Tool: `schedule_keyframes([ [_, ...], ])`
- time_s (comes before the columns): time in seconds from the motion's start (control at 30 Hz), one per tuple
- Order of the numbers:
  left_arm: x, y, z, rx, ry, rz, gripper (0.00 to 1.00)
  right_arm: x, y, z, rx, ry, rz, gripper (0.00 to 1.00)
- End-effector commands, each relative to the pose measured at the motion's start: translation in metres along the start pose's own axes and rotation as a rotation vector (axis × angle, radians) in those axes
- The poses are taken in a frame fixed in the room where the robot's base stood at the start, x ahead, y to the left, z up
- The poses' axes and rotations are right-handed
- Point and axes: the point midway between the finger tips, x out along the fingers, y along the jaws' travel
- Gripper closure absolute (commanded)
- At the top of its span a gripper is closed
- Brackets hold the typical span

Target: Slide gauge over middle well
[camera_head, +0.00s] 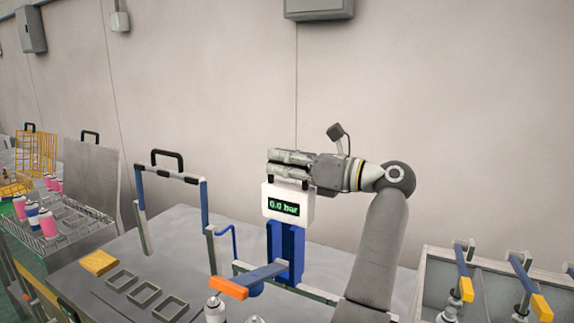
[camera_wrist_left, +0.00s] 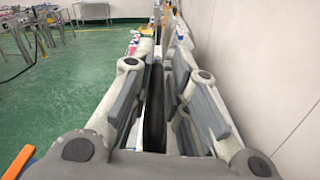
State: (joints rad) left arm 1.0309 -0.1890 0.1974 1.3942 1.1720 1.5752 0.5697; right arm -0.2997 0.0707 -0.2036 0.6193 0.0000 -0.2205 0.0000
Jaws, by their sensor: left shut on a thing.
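The gauge (camera_head: 289,203) is a white box with a dark display reading "0.0 bar". In the left wrist view a dark bar (camera_wrist_left: 154,105) shows between the fingers. Three square wells lie in a row on the grey bench: the upper one (camera_head: 122,270), the middle well (camera_head: 144,287) and the lower one (camera_head: 171,300). They are left of the gauge and lower in the picture. My right gripper is not in view.
A lever with an orange end (camera_head: 228,288) reaches out below the gauge. A wire rack (camera_head: 60,240) with pink cans is at left, a grey bin (camera_head: 432,270) at right.

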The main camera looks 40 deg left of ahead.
Motion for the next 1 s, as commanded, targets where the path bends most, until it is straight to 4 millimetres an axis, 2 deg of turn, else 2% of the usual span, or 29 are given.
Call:
schedule_keyframes([
  [0.03,0.002,0.001,-0.003,0.006,0.009,0.008,1.0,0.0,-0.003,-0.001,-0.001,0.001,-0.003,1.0],
  [0.07,0.002,0.001,-0.003,0.006,0.009,0.008,0.82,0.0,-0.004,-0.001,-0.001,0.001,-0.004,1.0],
  [0.2,0.002,0.001,-0.003,0.004,0.008,0.007,0.66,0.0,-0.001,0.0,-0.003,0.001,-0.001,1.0],
  [0.57,-0.004,0.0,-0.001,0.002,0.005,0.001,0.66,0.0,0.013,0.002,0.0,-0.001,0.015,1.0],
  [0.67,-0.016,0.0,-0.001,0.002,0.005,-0.002,0.66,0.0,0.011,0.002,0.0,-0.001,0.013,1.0],
  [1.0,-0.086,0.001,-0.001,0.002,0.006,0.0,0.66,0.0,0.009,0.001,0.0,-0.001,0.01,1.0],
])
